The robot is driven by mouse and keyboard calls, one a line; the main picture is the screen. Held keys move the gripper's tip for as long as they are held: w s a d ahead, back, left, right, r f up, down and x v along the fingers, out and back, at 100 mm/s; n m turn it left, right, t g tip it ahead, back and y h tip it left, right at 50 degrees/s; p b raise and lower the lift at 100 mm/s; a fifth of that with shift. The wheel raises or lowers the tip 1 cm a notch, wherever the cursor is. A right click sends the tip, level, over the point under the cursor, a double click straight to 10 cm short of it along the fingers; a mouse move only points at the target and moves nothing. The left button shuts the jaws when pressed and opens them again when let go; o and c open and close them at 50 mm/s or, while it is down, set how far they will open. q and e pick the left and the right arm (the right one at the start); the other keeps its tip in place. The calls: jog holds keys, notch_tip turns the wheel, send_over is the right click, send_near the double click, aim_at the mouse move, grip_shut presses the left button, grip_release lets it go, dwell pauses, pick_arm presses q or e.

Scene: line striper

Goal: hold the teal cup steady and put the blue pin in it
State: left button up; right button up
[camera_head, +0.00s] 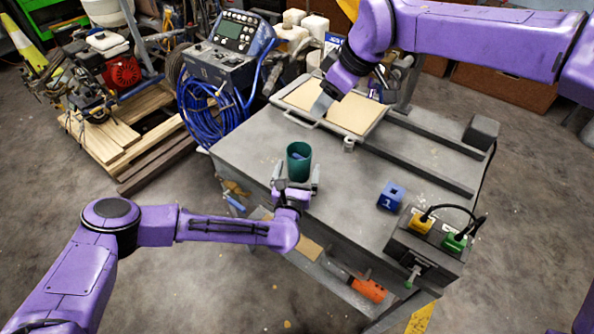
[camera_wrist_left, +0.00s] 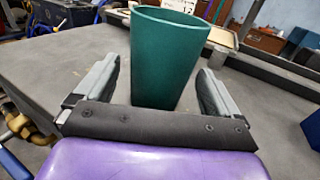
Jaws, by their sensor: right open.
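The teal cup (camera_head: 299,163) stands upright on the grey cart top (camera_head: 245,160). My left gripper (camera_head: 296,184) is low at the cup's near side. In the left wrist view the cup (camera_wrist_left: 165,62) stands between the open fingers of my left gripper (camera_wrist_left: 157,90), with a gap on both sides. A small blue patch shows inside the cup's mouth in the head view; I cannot tell for sure that it is the blue pin. My right gripper (camera_head: 328,100) is open above the tray, away from the cup. I see nothing held in it.
A tray with a tan board (camera_head: 352,112) lies at the cart's back. A blue block marked 1 (camera_head: 390,196) sits right of the cup. A box with yellow and green plugs (camera_head: 428,246) is at the front right corner. The cart top around the cup is mostly clear.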

pick_arm(q)
jog(key=s+a, duration=0.2)
jog(key=s, duration=0.9)
jog(key=shift+s, duration=0.4)
jog(key=shift+a, duration=0.1)
